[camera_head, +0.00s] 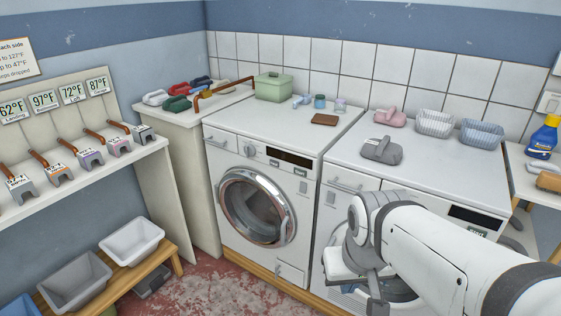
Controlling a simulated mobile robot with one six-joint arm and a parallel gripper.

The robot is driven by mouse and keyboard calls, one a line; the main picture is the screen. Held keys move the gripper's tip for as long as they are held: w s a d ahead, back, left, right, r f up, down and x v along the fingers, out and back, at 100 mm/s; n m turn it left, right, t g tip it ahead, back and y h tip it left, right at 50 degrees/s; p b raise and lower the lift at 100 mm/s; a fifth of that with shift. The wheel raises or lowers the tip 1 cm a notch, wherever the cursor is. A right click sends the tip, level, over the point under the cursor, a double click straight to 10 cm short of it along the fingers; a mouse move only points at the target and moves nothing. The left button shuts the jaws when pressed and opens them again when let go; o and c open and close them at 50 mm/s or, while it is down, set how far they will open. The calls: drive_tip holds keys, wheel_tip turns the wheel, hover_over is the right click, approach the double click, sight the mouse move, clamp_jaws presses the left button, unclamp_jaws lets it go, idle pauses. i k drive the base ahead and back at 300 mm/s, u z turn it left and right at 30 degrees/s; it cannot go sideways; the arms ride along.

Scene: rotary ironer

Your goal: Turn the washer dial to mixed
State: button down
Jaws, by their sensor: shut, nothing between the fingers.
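A white front-loading machine (225,170) with a round glass door stands left of centre. A small round dial (249,150) sits on its front panel, left of a dark display. The dial's markings and pointer are too small to read. A second white machine (335,195) stands to its right; my arm hides much of its front, including any dial there. I cannot tell from labels which machine is the washer. My gripper (376,303) is low in front of the right machine, shut and empty, well apart from the left dial. Its fingertips are hard to make out.
A green box (273,87), small jars and a brown block (324,119) stand on the left machine. Irons (382,150) and baskets (435,123) stand on the right one. A bench with tubs (132,240) is at lower left. The floor before the left machine is clear.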

sight(250, 150)
drive_tip(key=z, duration=2.85)
drive_tip(key=k, duration=1.35)
drive_tip(key=u, duration=1.7)
drive_tip(key=i, duration=0.75)
